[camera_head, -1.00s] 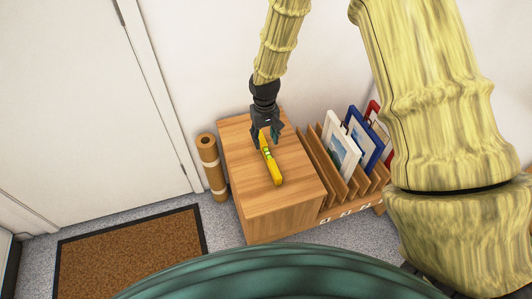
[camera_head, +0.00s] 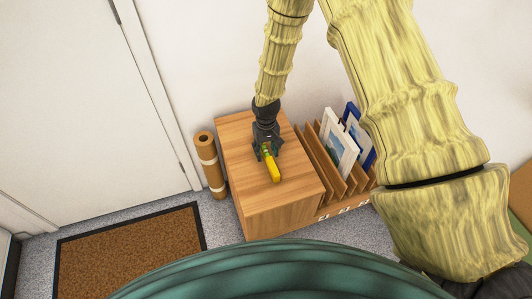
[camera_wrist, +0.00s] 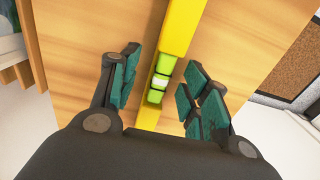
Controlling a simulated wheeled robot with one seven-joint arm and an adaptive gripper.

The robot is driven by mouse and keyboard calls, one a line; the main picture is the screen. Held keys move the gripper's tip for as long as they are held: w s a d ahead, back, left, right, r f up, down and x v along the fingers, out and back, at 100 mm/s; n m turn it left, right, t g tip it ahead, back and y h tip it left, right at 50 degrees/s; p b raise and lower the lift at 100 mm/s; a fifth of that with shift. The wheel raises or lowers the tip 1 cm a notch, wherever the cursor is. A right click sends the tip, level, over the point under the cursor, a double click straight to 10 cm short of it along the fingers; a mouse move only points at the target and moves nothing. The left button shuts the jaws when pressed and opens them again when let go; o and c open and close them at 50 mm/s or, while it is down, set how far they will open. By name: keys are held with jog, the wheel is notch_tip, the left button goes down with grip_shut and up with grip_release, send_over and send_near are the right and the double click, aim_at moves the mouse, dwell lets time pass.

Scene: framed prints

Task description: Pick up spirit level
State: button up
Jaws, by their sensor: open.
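The yellow spirit level (camera_head: 273,171) lies on the wooden cabinet top (camera_head: 245,190). Its green vials show in the wrist view, with the yellow body (camera_wrist: 180,30) running up between my fingers. My gripper (camera_head: 267,152) is open over the far part of the level. In the wrist view its two teal-padded fingers (camera_wrist: 158,88) stand on either side of the level, with a gap on each side. The far end of the level is hidden by my gripper.
A wooden rack (camera_head: 322,165) with a white-framed print (camera_head: 340,148) and a blue-framed print (camera_head: 361,135) stands right of the level. A brown roll (camera_head: 210,165) stands left of the cabinet. A brown doormat (camera_head: 130,250) lies on the floor. The near cabinet top is clear.

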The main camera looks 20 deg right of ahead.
grip_shut()
jog(key=shift+r, duration=0.15)
